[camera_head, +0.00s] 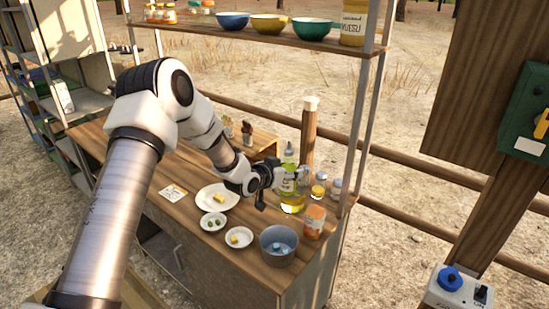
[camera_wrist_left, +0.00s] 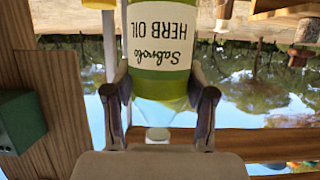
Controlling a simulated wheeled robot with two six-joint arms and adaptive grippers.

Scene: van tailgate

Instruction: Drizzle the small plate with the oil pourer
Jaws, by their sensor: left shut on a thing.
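The oil pourer (camera_head: 291,205) is a clear bottle of yellow-green oil, upright at the back right of the wooden counter; I cannot tell whether its base touches the wood. Its label reads "HERB OIL" in the left wrist view (camera_wrist_left: 160,38), which is upside down. My left gripper (camera_head: 285,181) is shut on its upper part, a finger on each side. Two small white plates lie in front of it: one with green bits (camera_head: 205,224), one with a yellow piece (camera_head: 239,244). A larger white plate (camera_head: 228,200) also holds a yellow piece. My right gripper is out of view.
A grey pot (camera_head: 279,258) and an orange jar (camera_head: 315,222) stand right of the plates. Small jars (camera_head: 319,187) are close to the bottle's right. A card (camera_head: 173,193) lies left. A shelf with bowls (camera_head: 269,25) hangs above, on posts.

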